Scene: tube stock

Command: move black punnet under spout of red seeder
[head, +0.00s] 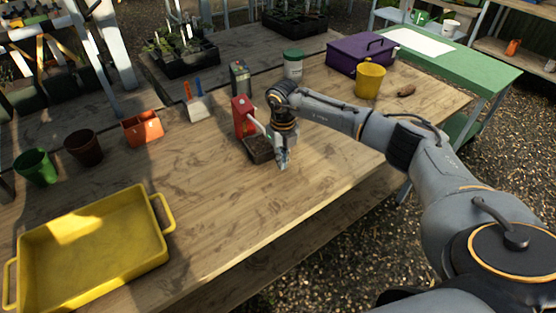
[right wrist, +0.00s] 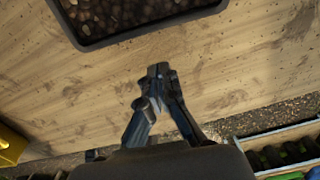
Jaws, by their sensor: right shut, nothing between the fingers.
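The red seeder (head: 241,118) stands upright near the middle of the wooden table, with a pale spout (head: 257,121) slanting down to the right. The black punnet (head: 257,149) sits on the table at its foot, below the spout's end, and holds dark brown contents. It also shows at the top of the right wrist view (right wrist: 84,45), partly cut off. My right gripper (head: 282,166) is just right of the punnet, shut and empty. In the right wrist view its fingertips (right wrist: 158,70) meet over bare wood, apart from the punnet's rim. My left gripper is not in view.
A yellow tray (head: 160,262) stands front left. A green pot (head: 36,167), brown pot (head: 84,148) and orange container (head: 143,128) line the left. A yellow bucket (head: 370,81) and purple box (head: 340,52) stand back right. Table in front of the punnet is clear.

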